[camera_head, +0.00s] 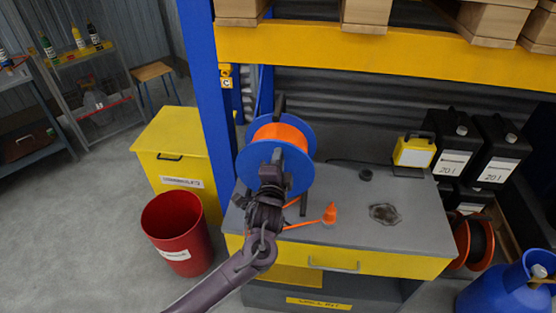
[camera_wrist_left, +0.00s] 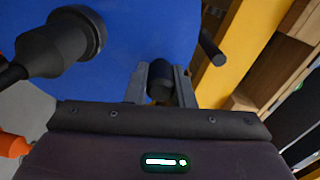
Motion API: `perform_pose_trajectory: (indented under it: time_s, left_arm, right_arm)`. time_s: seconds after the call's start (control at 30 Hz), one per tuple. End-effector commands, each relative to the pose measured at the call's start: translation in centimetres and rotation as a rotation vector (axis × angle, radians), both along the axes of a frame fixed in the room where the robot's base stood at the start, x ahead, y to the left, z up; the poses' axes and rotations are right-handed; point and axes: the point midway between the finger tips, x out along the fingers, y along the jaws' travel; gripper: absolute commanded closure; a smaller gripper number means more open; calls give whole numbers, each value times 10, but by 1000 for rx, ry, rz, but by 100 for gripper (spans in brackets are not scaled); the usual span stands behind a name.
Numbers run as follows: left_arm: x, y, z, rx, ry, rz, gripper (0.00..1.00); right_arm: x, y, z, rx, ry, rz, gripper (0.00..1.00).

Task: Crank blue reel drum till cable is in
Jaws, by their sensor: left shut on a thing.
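The blue reel drum (camera_head: 249,158) stands on the grey workbench top and has orange cable (camera_head: 281,134) wound between its flanges. Its blue flange (camera_wrist_left: 130,40) fills much of the left wrist view, with a black hub (camera_wrist_left: 62,45) at the upper left. A stretch of orange cable lies on the bench by the drum, reaching an orange end piece (camera_head: 329,214). My left gripper (camera_head: 268,172) is in front of the drum's near flange. Its fingers are shut on the black crank handle (camera_wrist_left: 160,78). The gripper hides part of the drum and crank. My right gripper is not in view.
A yellow work lamp (camera_head: 413,152) and black canisters (camera_head: 455,142) stand at the bench's right. A dark stain (camera_head: 384,213) marks the bench top. A blue post (camera_head: 207,90) rises behind left; a red bin (camera_head: 178,230) and yellow chest (camera_head: 168,150) stand left.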

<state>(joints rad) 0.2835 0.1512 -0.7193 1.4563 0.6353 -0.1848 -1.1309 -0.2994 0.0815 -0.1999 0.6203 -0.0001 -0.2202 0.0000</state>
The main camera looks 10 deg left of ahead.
Motion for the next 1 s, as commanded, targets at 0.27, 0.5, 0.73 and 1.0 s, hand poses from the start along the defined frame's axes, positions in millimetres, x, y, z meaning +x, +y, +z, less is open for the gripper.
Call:
perform_pose_trajectory:
  time_s: [0.27, 0.5, 0.73, 1.0]
  left_arm:
    - [0, 0, 0, -2, 0, -1, 56]
    - [-1, 0, 0, -2, 0, -1, 56]
    - [-28, 0, -3, -3, 0, -3, 56]
    - [-69, 1, -2, -2, 1, -2, 56]
  right_arm:
    - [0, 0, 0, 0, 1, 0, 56]
    - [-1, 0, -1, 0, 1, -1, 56]
    - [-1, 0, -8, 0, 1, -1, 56]
    - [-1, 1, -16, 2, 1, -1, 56]
